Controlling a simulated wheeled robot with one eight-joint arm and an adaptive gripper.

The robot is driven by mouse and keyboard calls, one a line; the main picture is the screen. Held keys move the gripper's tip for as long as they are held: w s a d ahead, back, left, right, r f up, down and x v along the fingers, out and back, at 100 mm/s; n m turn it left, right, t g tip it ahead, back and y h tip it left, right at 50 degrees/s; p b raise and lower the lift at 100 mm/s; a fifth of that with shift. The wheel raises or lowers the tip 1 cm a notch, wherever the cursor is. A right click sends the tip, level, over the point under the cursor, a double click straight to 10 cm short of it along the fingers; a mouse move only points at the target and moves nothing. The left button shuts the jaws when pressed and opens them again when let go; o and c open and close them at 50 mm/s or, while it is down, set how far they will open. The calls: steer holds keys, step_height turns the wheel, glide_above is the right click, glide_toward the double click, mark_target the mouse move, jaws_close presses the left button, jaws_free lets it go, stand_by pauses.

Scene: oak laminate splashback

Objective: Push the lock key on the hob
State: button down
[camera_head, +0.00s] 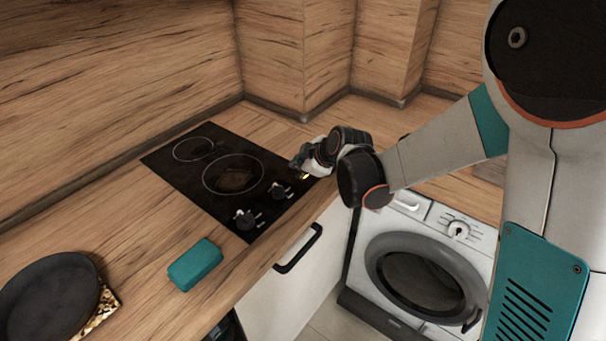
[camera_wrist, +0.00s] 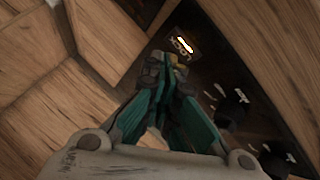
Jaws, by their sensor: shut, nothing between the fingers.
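The black hob (camera_head: 214,187) is set in the wooden worktop, with two ring zones and two knobs. The lock key (camera_wrist: 182,50) shows in the wrist view as a small lit mark with lettering beside it, just beyond my fingertips. In the head view a yellowish glint of it (camera_head: 304,176) shows below my gripper (camera_head: 296,167), at the hob's right corner. My gripper (camera_wrist: 165,75) is shut and empty, its teal fingers together and pointing at the key. I cannot tell whether the fingertips touch the glass.
Two black hob knobs (camera_head: 246,218) (camera_head: 279,190) stand near the front edge. A teal block (camera_head: 195,264) and a dark round pan (camera_head: 50,296) lie on the worktop at left. A washing machine (camera_head: 425,268) is below right; a wooden wall rises behind.

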mark_target(301, 177)
steer(key=shift+r+p, duration=2)
steer(key=shift+r, duration=1)
